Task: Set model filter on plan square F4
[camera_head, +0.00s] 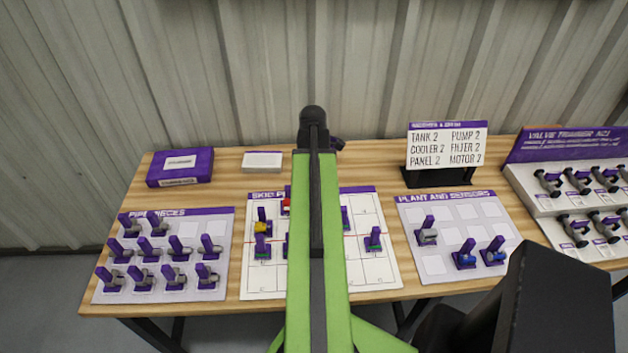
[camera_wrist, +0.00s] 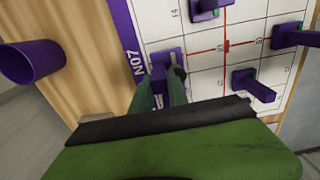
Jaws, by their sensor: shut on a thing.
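In the wrist view my gripper (camera_wrist: 163,92) is shut on a small model piece (camera_wrist: 158,73) with a purple body and a grey part beside it. I take it for the model filter; the fingers hide much of it. It is over the skid plan (camera_wrist: 155,20), near the purple title strip reading NO7. I cannot tell whether it touches the sheet. In the head view my arm crosses the white gridded plan (camera_head: 372,275) and hides the gripper and part of the squares. Square F4 cannot be picked out for certain. Several purple-based models stand on the plan, one green-marked (camera_head: 373,240).
A purple cup (camera_wrist: 32,62) stands on the wood beyond the plan. The left board (camera_head: 160,212) holds several pipe pieces; the plant board (camera_head: 465,215) holds 3 models.

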